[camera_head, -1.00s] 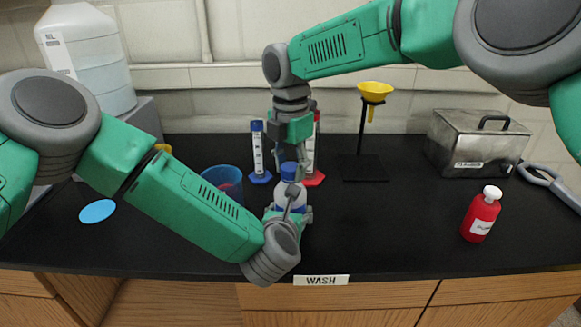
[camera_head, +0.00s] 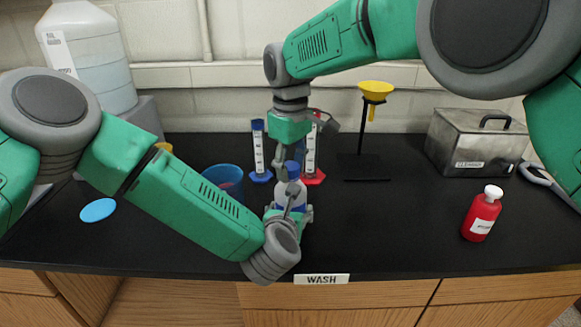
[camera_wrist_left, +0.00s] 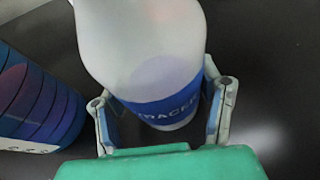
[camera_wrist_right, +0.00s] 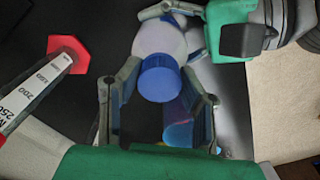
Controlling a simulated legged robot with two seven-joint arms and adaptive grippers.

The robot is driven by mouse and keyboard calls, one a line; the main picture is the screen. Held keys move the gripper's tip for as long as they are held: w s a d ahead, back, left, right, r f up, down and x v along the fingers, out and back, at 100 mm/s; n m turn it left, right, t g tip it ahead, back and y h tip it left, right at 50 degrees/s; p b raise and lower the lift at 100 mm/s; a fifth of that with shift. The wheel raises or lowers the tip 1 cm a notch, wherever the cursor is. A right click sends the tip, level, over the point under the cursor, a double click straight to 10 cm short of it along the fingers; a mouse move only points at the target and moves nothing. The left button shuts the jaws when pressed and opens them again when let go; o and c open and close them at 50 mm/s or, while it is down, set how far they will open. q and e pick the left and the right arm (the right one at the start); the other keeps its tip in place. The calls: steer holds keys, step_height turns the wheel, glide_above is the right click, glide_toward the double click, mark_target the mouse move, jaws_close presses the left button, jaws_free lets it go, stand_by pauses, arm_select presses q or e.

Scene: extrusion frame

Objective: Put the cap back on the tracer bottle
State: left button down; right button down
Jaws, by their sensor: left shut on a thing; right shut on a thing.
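The tracer bottle (camera_head: 291,197), white with a blue label reading TRACER in the left wrist view (camera_wrist_left: 150,45), stands roughly upright near the bench's front. My left gripper (camera_head: 289,214) is shut around its lower body, one finger on each side. The blue cap (camera_head: 292,167) is at the bottle's top; it shows between my right fingers in the right wrist view (camera_wrist_right: 160,80). My right gripper (camera_head: 291,160) points down from above, shut on the cap. The cap lines up with the bottle's top, but I cannot tell how tightly it sits.
A blue cup (camera_head: 223,178) stands close left of the bottle. Two graduated cylinders with blue (camera_head: 259,150) and red (camera_head: 311,155) parts stand behind. A red bottle (camera_head: 481,214) is at the right, a yellow funnel (camera_head: 375,90) on a stand behind. The bench between is clear.

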steer(key=c, duration=1.2)
jaws_free()
steer(key=shift+w+a+r, duration=0.1)
steer(key=shift+w+a, duration=0.05)
steer(key=shift+o, duration=0.5)
steer(key=shift+r, duration=2.2)
steer(key=shift+c, duration=0.2)
